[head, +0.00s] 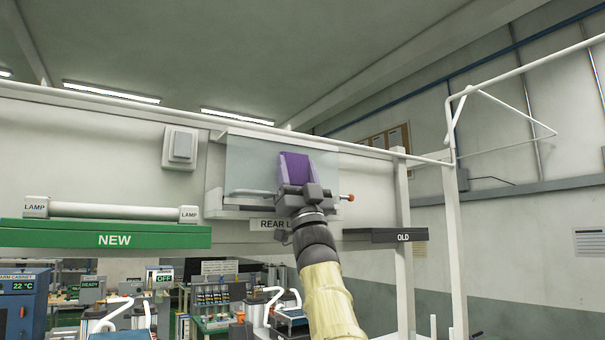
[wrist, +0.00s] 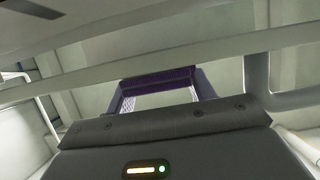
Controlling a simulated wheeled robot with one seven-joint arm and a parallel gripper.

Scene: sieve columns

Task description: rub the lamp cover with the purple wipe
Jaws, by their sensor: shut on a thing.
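The purple wipe (head: 295,166) is held up at the end of my raised arm in the head view. My gripper (head: 297,187) is shut on it. The wipe also shows as a purple strip in the wrist view (wrist: 158,79). The lamp cover (head: 249,163) is a clear, faintly tinted panel tilted up at the rear lamp housing. The wipe stands in front of the cover's right half and hides part of it. I cannot tell whether the wipe touches the cover.
A green shelf marked NEW (head: 115,236) holds a white lamp tube (head: 112,211) at left. A dark shelf marked OLD (head: 386,236) looks empty at right. A red-tipped rod end (head: 348,197) sticks out beside my gripper. White rails and posts (head: 402,220) frame the space.

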